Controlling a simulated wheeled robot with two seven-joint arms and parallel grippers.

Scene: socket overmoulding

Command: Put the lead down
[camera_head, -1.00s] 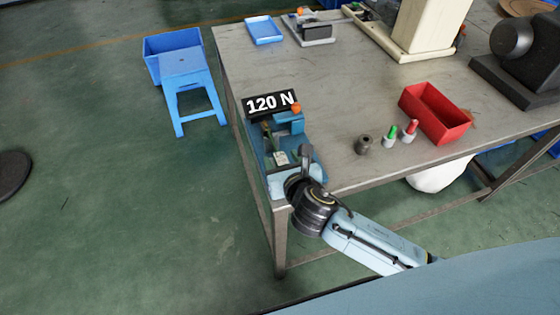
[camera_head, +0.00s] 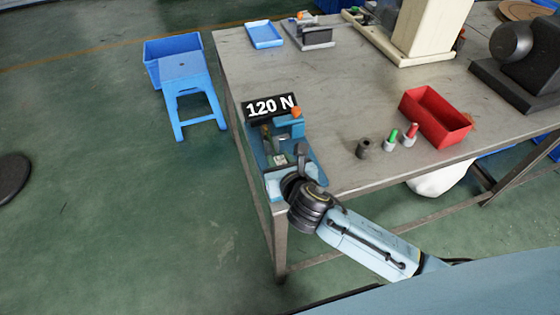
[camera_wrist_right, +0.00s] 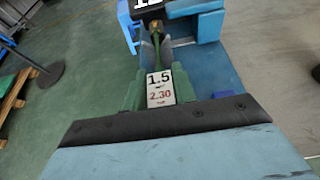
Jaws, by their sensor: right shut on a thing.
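The lead carries a white tag (camera_wrist_right: 160,88) reading "1.5" and "2.30", with a brass-coloured end (camera_wrist_right: 156,28) farther out in the right wrist view. The tag also shows small in the head view (camera_head: 280,160). My right gripper (camera_wrist_right: 157,85) is shut on the lead, with green finger-like parts on both sides of the tag. In the head view my right gripper (camera_head: 280,162) is over the blue pull tester (camera_head: 317,168) at the table's near left corner; the wrist partly hides it. I cannot tell whether the brass end touches the tester. My left gripper is not in view.
The tester's display (camera_head: 269,106) reads "120 N". To the right stand a grey cylinder (camera_head: 363,149), a green-tipped (camera_head: 391,139) and a red-tipped (camera_head: 410,136) piece, and a red bin (camera_head: 436,118). A blue stool (camera_head: 187,70) stands left.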

